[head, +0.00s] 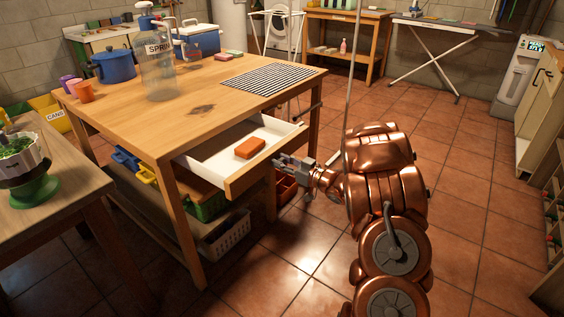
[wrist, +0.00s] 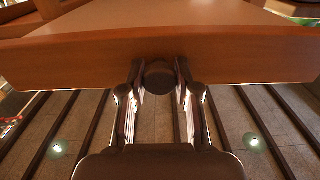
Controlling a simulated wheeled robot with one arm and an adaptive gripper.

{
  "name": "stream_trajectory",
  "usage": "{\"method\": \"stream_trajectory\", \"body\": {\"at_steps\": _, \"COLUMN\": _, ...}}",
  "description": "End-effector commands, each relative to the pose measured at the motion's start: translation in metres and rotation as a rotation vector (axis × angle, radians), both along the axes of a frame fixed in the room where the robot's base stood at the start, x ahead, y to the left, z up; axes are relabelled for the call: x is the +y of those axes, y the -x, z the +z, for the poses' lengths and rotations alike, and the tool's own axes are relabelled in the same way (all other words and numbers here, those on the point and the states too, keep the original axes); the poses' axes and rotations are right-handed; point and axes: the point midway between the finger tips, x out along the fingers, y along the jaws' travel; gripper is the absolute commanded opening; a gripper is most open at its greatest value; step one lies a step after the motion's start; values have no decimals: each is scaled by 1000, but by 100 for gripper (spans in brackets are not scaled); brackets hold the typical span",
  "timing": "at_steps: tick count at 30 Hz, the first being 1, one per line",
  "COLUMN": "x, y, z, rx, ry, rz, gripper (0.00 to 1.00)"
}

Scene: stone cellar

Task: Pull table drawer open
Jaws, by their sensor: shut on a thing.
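The wooden table (head: 128,98) has its drawer (head: 216,156) pulled well out. The drawer has a white inside and a wooden front (head: 262,166), and an orange-red block (head: 250,148) lies in it. In the head view my gripper (head: 282,162) is at the drawer front. In the wrist view my gripper (wrist: 159,88) has a finger on each side of the round dark knob (wrist: 159,76), shut on it. The knob is on the drawer front, which spans the wrist view (wrist: 80,57). In the head view the knob is hidden by the gripper.
On the table stand a blue pot (head: 113,68), a clear bottle (head: 158,75), a cooler (head: 197,42), cups (head: 84,91) and a striped mat (head: 268,79). Baskets (head: 222,238) sit below. A side table (head: 45,200) is at left. The tiled floor (head: 455,180) at right is free.

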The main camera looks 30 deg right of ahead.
Motion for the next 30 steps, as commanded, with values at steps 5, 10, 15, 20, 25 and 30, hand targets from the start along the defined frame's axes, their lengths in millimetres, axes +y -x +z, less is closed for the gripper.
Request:
{"method": "stream_trajectory", "body": {"at_steps": 5, "x": 1, "y": 0, "z": 0, "rx": 1, "ry": 0, "rz": 2, "gripper": 45}}
{"method": "stream_trajectory", "body": {"at_steps": 10, "x": 1, "y": -1, "z": 0, "rx": 1, "ry": 0, "rz": 1, "gripper": 56}}
{"method": "stream_trajectory", "body": {"at_steps": 15, "x": 1, "y": -1, "z": 0, "rx": 1, "ry": 0, "rz": 1, "gripper": 56}}
{"method": "stream_trajectory", "body": {"at_steps": 20, "x": -1, "y": 4, "z": 0, "rx": 1, "ry": 0, "rz": 0, "gripper": 56}}
{"method": "stream_trajectory", "body": {"at_steps": 25, "x": -10, "y": 22, "z": -1, "rx": 4, "ry": 2, "rz": -3, "gripper": 56}}
{"method": "stream_trajectory", "body": {"at_steps": 30, "x": -21, "y": 49, "z": 0, "rx": 1, "ry": 0, "rz": -3, "gripper": 56}}
